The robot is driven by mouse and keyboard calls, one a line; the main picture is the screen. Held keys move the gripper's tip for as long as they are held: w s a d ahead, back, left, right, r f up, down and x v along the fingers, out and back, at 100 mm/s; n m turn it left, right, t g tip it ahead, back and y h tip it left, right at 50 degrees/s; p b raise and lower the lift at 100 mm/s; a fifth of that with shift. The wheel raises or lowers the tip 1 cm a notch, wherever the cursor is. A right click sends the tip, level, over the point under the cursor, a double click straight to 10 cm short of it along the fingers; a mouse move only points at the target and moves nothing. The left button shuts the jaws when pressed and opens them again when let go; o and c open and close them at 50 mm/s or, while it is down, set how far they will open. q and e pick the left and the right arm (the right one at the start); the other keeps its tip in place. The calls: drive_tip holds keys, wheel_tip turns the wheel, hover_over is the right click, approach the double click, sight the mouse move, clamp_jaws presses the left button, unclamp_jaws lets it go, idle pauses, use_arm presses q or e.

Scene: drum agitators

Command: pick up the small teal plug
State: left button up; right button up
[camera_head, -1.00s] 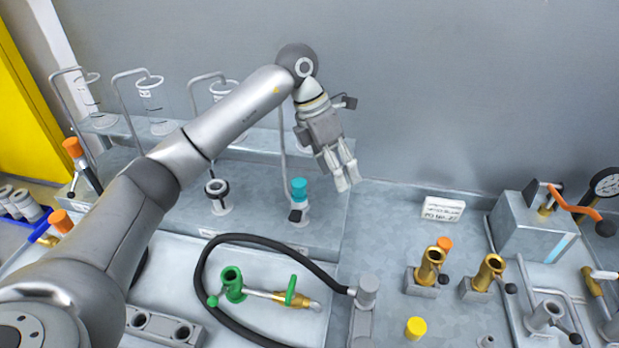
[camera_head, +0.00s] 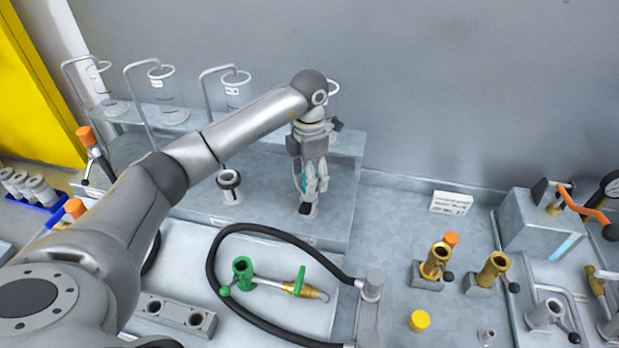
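The small teal plug (camera_head: 301,171) is mostly hidden behind the fingers of my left gripper; only a thin teal strip shows. My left gripper (camera_head: 311,187) points down around the plug, just above the small fitting with a black handle (camera_head: 307,208) on the raised grey bench. The fingers hide the contact, so I cannot tell whether they are closed on the plug. My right gripper is not in view.
A fitting with a black-rimmed opening (camera_head: 230,184) stands left of the gripper. Clear cylinders on bent pipes (camera_head: 163,97) line the back. A black hose (camera_head: 213,262) curves around a green valve (camera_head: 243,270) in front. Brass fittings (camera_head: 437,260) stand right.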

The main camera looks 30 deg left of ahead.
use_arm(q)
drive_tip(key=shift+f, duration=1.1)
drive_tip(key=c, duration=1.1)
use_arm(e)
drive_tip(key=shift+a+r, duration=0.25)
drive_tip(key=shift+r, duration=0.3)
